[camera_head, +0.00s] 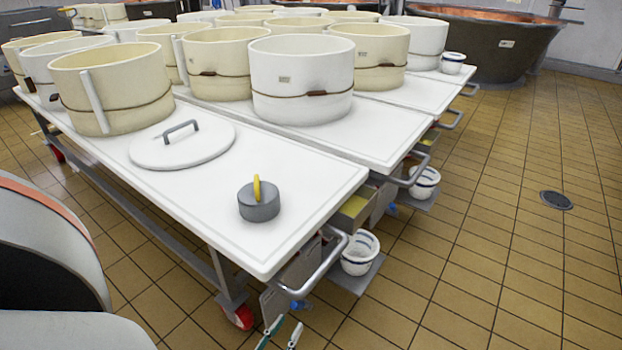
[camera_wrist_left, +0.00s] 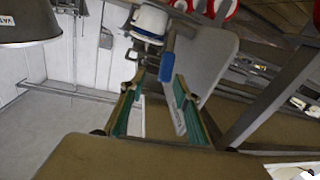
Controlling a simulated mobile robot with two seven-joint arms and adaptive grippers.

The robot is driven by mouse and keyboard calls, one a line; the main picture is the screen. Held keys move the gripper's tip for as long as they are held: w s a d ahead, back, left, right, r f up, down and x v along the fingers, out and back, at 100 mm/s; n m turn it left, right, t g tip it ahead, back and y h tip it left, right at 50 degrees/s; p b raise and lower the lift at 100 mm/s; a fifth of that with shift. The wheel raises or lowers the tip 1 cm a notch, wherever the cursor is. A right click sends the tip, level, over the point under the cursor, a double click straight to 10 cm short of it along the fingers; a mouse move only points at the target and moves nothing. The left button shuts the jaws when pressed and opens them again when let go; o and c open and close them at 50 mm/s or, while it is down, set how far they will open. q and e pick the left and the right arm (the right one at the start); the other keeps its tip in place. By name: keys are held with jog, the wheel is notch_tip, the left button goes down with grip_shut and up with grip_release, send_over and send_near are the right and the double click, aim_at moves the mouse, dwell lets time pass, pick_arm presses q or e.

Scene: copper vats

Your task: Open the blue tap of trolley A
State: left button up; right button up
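The nearest trolley (camera_head: 215,200) has a white top and red-rimmed castors. A small blue tap (camera_head: 300,304) shows below its near right end, by the metal handle (camera_head: 322,272). I see no letter A on the trolley. In the left wrist view the blue tap (camera_wrist_left: 167,66) is just beyond the fingertips, closer to the right finger. My left gripper (camera_head: 284,330) is open, with its green-edged fingers just below the tap in the head view. Its two fingers (camera_wrist_left: 154,92) stand apart and empty in the left wrist view. My right gripper is in neither view.
A white bucket with blue bands (camera_head: 360,253) stands on a low shelf beside the tap. A grey cylinder with a yellow handle (camera_head: 259,203) and a round lid (camera_head: 182,147) lie on the trolley top. Another trolley (camera_head: 345,135) stands behind.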

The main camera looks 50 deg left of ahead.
aim_at(297, 306)
pick_arm(q)
jog(key=shift+y, duration=0.3)
jog(key=w+a, duration=0.1)
jog(key=w+a+b, duration=0.1)
jog(key=w, duration=0.1)
jog(key=w+a+f, duration=0.1)
jog(key=w, duration=0.1)
jog(key=shift+w+a, duration=0.15)
jog(key=shift+a, duration=0.1)
jog(key=shift+w+a+r+b, duration=0.1)
jog(key=shift+w+b, duration=0.05)
jog(key=shift+w, duration=0.2)
jog(key=shift+w+a+r+b, duration=0.1)
jog(key=shift+w+b, duration=0.05)
jog(key=shift+w, duration=0.2)
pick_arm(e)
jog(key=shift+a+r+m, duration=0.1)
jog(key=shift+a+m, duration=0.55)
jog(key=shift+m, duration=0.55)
pick_arm(q)
grip_shut()
